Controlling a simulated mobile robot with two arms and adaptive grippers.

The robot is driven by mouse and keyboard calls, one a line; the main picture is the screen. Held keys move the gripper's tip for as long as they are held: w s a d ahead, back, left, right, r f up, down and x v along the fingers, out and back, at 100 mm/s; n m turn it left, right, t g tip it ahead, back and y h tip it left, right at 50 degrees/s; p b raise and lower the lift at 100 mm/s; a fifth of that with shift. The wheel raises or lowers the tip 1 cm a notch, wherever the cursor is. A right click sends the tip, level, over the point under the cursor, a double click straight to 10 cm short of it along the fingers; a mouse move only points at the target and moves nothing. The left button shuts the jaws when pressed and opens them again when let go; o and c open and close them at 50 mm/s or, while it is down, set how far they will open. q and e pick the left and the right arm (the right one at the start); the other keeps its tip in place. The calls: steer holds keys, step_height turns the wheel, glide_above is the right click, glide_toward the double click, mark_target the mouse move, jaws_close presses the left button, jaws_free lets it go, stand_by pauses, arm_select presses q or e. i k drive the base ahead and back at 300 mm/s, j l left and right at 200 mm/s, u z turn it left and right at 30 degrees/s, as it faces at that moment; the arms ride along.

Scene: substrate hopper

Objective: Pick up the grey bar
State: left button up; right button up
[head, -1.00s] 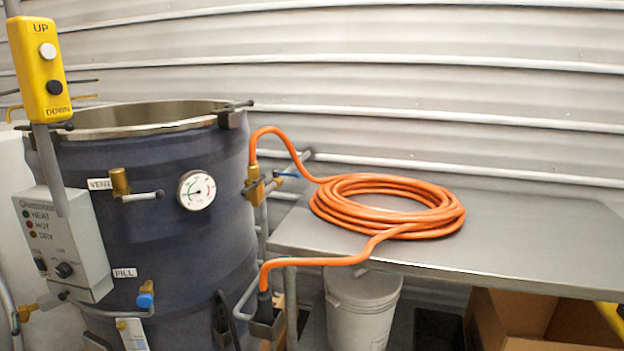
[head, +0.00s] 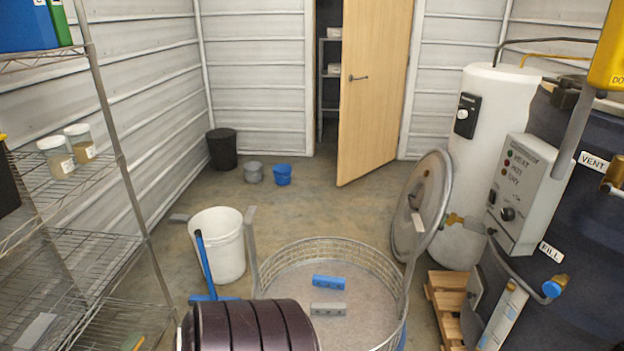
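A small grey bar (head: 328,309) lies in a round wire-mesh basket (head: 397,335) at the bottom middle of the head view. It lies flat on the basket's pale bottom or contents. A similar blue bar (head: 328,282) lies just behind it, apart from it. Flat grey uprights rise at the basket's left and right sides. Neither of my grippers shows in the head view.
A white bucket (head: 219,250) and wire shelves (head: 95,240) are left. A round lid (head: 420,205), wooden pallet (head: 447,300) and dark vessel (head: 575,240) are right.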

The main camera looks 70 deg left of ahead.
mark_target(317, 308)
steer(key=j+u, duration=0.1)
steer(key=u, duration=2.05)
